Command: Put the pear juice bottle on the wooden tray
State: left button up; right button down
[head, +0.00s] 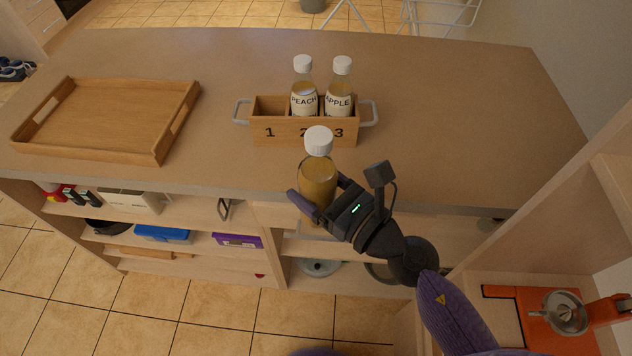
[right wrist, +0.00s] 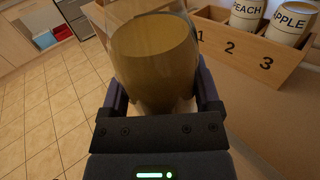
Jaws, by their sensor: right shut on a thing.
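My right gripper (head: 320,194) is shut around the body of a bottle (head: 318,178) with amber juice and a white cap. The bottle is upright in front of the numbered box, at the counter's front edge. It fills the middle of the right wrist view (right wrist: 155,55) between the two fingers. No label shows on it, so I cannot read whether it is pear. The wooden tray (head: 118,112) lies empty on the left of the counter, with raised walls and handle slots. My left gripper is not in view.
A wooden box (head: 262,133) numbered 1, 2, 3 holds the PEACH bottle (head: 304,98) at 2 and the APPLE bottle (head: 340,98) at 3; place 1 is empty. The counter (head: 225,110) is clear between box and tray. Shelves with items sit below.

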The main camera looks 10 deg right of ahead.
aim_at(88, 117)
jog(key=i+j, duration=0.1)
jog(key=j, duration=0.35)
jog(key=i+j, duration=0.15)
jog(key=j, duration=0.25)
jog(key=i+j, duration=0.1)
jog(key=j, duration=0.35)
jog(key=i+j+u, duration=0.1)
jog(key=j, duration=0.35)
jog(key=i+j, duration=0.15)
jog(key=j, duration=0.25)
jog(key=i+j, duration=0.15)
jog(key=j, duration=0.25)
jog(key=i+j, duration=0.15)
jog(key=j, duration=0.3)
